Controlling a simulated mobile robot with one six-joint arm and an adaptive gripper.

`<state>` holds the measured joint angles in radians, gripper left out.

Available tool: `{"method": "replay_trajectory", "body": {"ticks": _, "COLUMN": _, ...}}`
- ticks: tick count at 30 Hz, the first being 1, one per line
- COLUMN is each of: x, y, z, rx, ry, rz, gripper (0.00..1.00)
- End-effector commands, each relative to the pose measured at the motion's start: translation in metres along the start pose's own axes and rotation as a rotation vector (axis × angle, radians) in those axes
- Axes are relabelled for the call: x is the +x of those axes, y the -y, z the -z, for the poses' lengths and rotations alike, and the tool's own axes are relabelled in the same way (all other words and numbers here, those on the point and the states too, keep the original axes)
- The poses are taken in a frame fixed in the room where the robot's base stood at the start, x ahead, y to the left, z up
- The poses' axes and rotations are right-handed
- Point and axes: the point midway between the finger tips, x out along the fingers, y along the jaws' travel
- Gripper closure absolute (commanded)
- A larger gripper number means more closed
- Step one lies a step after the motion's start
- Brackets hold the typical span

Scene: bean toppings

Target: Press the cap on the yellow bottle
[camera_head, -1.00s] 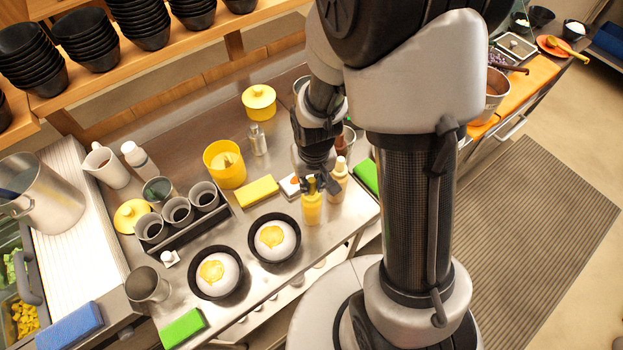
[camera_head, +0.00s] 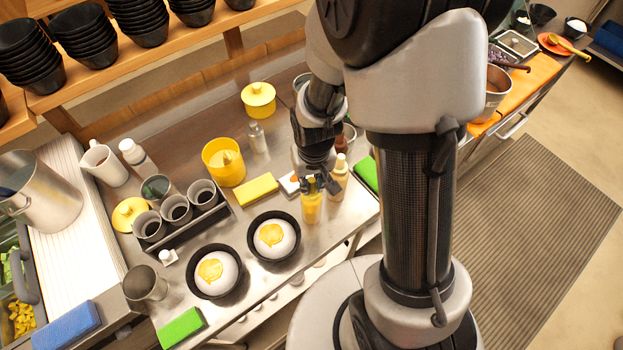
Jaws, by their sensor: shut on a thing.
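The yellow bottle (camera_head: 311,210) stands upright on the steel counter, to the right of two black bowls. My gripper (camera_head: 316,187) points down over it, with its fingers at the bottle's top, and is shut on it there. The cap is mostly hidden by the fingers, so I cannot tell how it sits. A tan bottle (camera_head: 340,177) stands close beside it on the right.
Black bowls with white and yellow contents (camera_head: 272,239) (camera_head: 214,271) stand to the left. A yellow sponge (camera_head: 257,189), a yellow pot (camera_head: 224,163) and a green sponge (camera_head: 366,174) are nearby. The counter's front edge is close to the bottle.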

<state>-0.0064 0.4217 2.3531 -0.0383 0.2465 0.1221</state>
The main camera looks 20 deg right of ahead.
Motion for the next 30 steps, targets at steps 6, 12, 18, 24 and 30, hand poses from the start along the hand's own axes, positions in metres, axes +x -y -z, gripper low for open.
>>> {"method": "replay_trajectory", "body": {"ticks": 6, "x": 0.0030, "y": 0.0000, "z": -0.0002, "rx": 0.000, "ry": 0.000, "rz": 0.000, "gripper": 0.88}}
{"method": "replay_trajectory", "body": {"ticks": 12, "x": 0.0026, "y": 0.0000, "z": -0.0002, "rx": 0.000, "ry": 0.000, "rz": 0.000, "gripper": 0.75}}
{"method": "replay_trajectory", "body": {"ticks": 18, "x": 0.0027, "y": 0.0000, "z": -0.0001, "rx": 0.000, "ry": 0.000, "rz": 0.000, "gripper": 0.61}}
{"method": "replay_trajectory", "body": {"ticks": 24, "x": 0.0027, "y": 0.0000, "z": -0.0002, "rx": 0.000, "ry": 0.000, "rz": 0.000, "gripper": 0.57}}
{"method": "replay_trajectory", "body": {"ticks": 30, "x": 0.0027, "y": 0.0000, "z": -0.0002, "rx": 0.000, "ry": 0.000, "rz": 0.000, "gripper": 0.50}}
